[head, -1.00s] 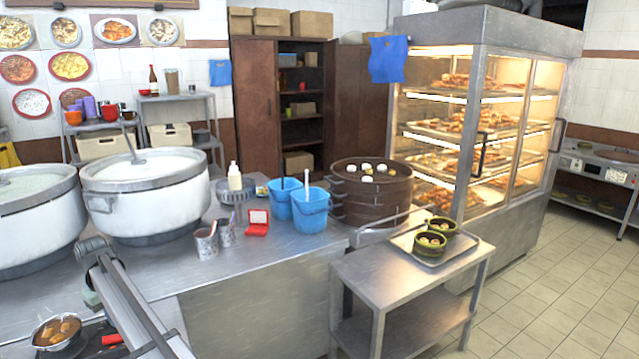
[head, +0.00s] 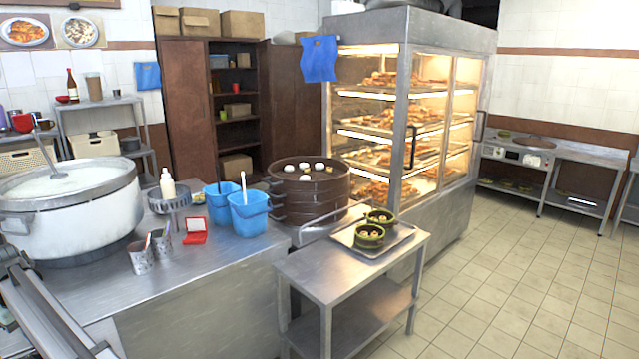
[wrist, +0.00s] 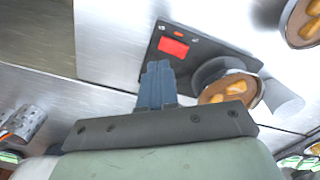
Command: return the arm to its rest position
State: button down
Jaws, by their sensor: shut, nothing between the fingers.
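My gripper (wrist: 157,85) shows in the wrist view with its two blue-grey fingers together and nothing between them. It is over a steel counter (wrist: 105,50), in front of a dark panel with a red display (wrist: 172,47). In the head view only part of my arm shows, at the lower left edge, and the gripper is outside that picture.
A large white stockpot (head: 75,215) stands on the counter (head: 215,262) near my arm. Tiled floor (head: 500,270) at right is clear.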

jog(key=w+d+f+m, duration=0.2)
jog(key=w+d+f, duration=0.35)
jog(key=d, duration=0.55)
jog(key=w+d+f+m, duration=0.1)
jog(key=w+d+f, duration=0.45)
jog(key=d, duration=0.55)
jog(key=w+d+f+m, duration=0.2)
jog(key=w+d+f, duration=0.35)
jog(key=d, duration=0.55)
jog(key=s+d+f+m, duration=0.15)
jog(key=d+f, duration=0.25)
jog(key=d, duration=0.9)
jog(key=d+f+m, duration=0.3)
jog(key=d+f, duration=0.1)
jog(key=d, duration=0.8)
jog(key=d+f+m, duration=0.2)
jog(key=d+f, duration=0.2)
jog(key=d, duration=0.9)
jog(key=s+d+f+m, duration=0.4)
jog(key=s+d, duration=0.7)
jog(key=d, duration=0.4)
jog(key=s+f+g, duration=0.3)
jog(key=s+f, duration=0.7)
jog(key=s, duration=0.4)
jog(key=s+f+g, duration=0.3)
jog(key=s+f, duration=0.7)
jog(key=s, duration=0.5)
jog(key=shift+d+f+g, duration=0.15)
jog(key=shift+g, duration=0.25)
